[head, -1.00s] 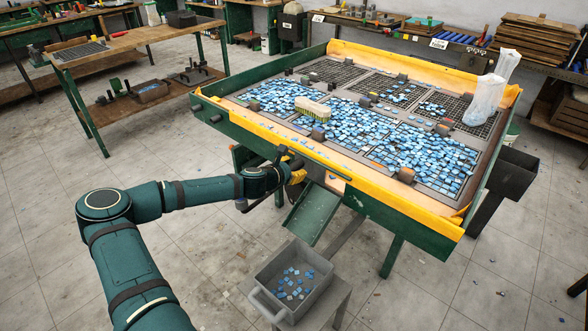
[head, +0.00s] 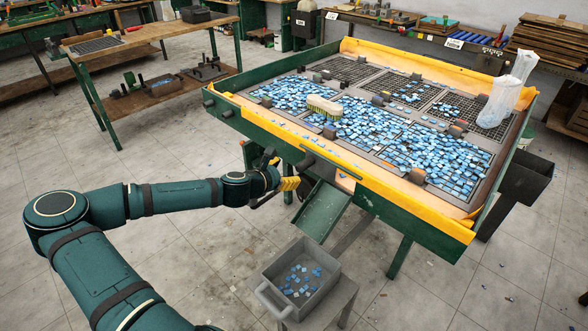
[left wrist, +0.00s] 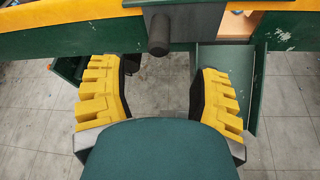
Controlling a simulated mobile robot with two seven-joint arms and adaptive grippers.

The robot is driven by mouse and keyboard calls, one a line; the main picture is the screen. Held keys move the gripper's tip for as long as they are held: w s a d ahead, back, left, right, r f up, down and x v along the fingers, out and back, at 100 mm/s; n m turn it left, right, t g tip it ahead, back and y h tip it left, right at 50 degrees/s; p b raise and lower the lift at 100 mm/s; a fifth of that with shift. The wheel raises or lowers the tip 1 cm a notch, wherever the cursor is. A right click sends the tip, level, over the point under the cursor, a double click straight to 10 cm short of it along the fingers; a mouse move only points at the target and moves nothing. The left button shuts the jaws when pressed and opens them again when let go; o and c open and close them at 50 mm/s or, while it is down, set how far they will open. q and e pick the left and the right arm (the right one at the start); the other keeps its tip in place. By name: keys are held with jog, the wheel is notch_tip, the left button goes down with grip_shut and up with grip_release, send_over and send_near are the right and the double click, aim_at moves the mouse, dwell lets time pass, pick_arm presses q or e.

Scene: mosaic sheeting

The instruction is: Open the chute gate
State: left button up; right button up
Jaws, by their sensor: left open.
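The chute gate (left wrist: 194,20) is a dark plate at the sheeting table's front edge, above the chute. Its round dark knob (left wrist: 158,34) sticks out towards me in the left wrist view; the knob also shows in the head view (head: 304,162). The green sloping chute (head: 322,210) runs down from the table. My left gripper (left wrist: 159,78) has its yellow-padded fingers spread apart with nothing between them. The knob is ahead of the gap between the fingers, seemingly not touching either one. In the head view the left gripper (head: 285,184) is left of the chute top. My right gripper is not in view.
A grey bin (head: 300,280) with a few blue tiles stands on a small stand below the chute. The table's yellow-edged rim (head: 330,169) runs above my left gripper. Blue tiles and a brush (head: 325,107) lie on the table. Floor at left is mostly clear.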

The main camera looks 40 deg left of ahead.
pick_arm(q)
jog(key=shift+v, duration=0.95)
jog(key=s+d+f+m+g+h, duration=0.15)
jog(key=d+f+m, duration=0.3)
jog(key=d, duration=0.55)
jog(key=d+f+m+g+h, duration=0.3)
jog(key=d+f+m, duration=0.15)
jog(key=d, duration=0.45)
jog(key=d+f+m+g+h, duration=0.2)
jog(key=d+f+m, duration=0.3)
jog(key=d, duration=0.5)
jog(key=s+d+f+m+g+y, duration=0.1)
jog(key=s+d+f+m+g, duration=0.1)
jog(key=s+m, duration=0.5)
jog(key=s+d+f+m+g+y, duration=0.1)
jog(key=s+d+f+m+g, duration=0.2)
jog(key=s+m, duration=0.4)
jog(key=d+m, duration=0.1)
jog(key=m, duration=0.2)
